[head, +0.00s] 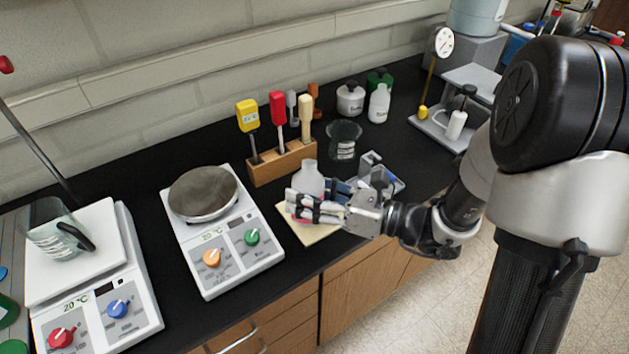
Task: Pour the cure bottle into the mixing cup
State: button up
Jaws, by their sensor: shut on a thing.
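A white translucent bottle (308,179), which I take for the cure bottle, is upright between the fingers of my gripper (308,208). The gripper is shut on it from the right, and its fingers hide much of the bottle's lower part. The bottle is at a pale yellow pad (318,236); I cannot tell whether it touches the pad. A clear cup with a black handle (50,240) stands on the left white appliance. A clear beaker (344,140) stands behind the gripper. I cannot tell which of these two is the mixing cup.
A hotplate with a round metal top (203,193) stands left of the bottle. A wooden block (283,163) with upright coloured-handled tools is just behind the bottle. A small grey device (375,172) is close by the gripper. Another white bottle (379,104) stands at the back.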

jog(key=m+p, duration=0.1)
jog(key=p, duration=0.1)
jog(key=w+m+g+p, duration=0.1)
jog(key=m+p, duration=0.1)
jog(key=shift+w+d+r+m, duration=0.1)
jog(key=shift+w+r+m, duration=0.1)
jog(key=shift+w+m, duration=0.1)
jog(key=r+m+p, duration=0.1)
jog(key=p, duration=0.2)
jog(key=shift+s+r+h, duration=0.1)
jog(key=shift+r+h, duration=0.2)
jog(key=shift+s+f+m+g, duration=0.1)
jog(key=shift+f+m+g, duration=0.2)
jog(key=shift+m, duration=0.2)
jog(key=shift+s+f+m+g+p, duration=0.25)
jog(key=shift+f+m+p, duration=0.25)
jog(key=shift+m, duration=0.35)
jog(key=shift+s+f+m+g+p, duration=0.15)
jog(key=shift+f+m+g+p, duration=0.1)
jog(key=shift+m+p, duration=0.5)
jog(key=shift+f, duration=0.1)
jog(key=shift+r+m+p, duration=0.2)
jog(key=shift+m+p, duration=0.2)
jog(key=shift+p, duration=0.1)
jog(key=shift+s+r+p, duration=0.1)
jog(key=shift+r+p, duration=0.15)
jog(key=shift+p, duration=0.5)
jog(key=shift+m+g+p, duration=0.4)
jog(key=shift+m+p, duration=0.2)
jog(key=shift+p, duration=0.25)
